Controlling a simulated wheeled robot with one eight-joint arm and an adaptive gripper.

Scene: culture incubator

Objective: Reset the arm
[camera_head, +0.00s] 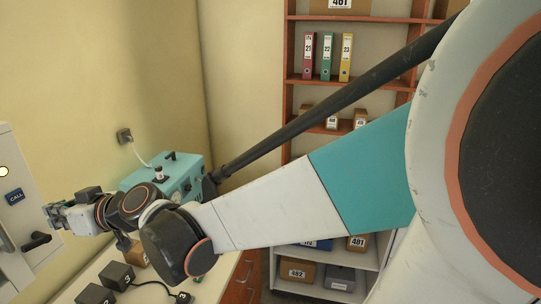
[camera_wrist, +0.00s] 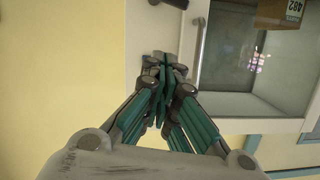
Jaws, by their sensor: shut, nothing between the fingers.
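My arm reaches across the head view from the right side to the left. My gripper (camera_head: 52,216) is at the far left of that view, close to a white panel (camera_head: 12,210). I cannot tell from there whether it touches the panel. In the wrist view my gripper (camera_wrist: 163,72) has its green-padded fingers closed together, with nothing between them. Its tips are in front of a white surface beside a glass-windowed compartment (camera_wrist: 230,52).
A teal device (camera_head: 185,167) and black boxes (camera_head: 117,275) stand on a counter below my arm. A shelf (camera_head: 375,82) with binders and boxes stands behind. A box labelled 482 (camera_wrist: 274,14) shows at the compartment.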

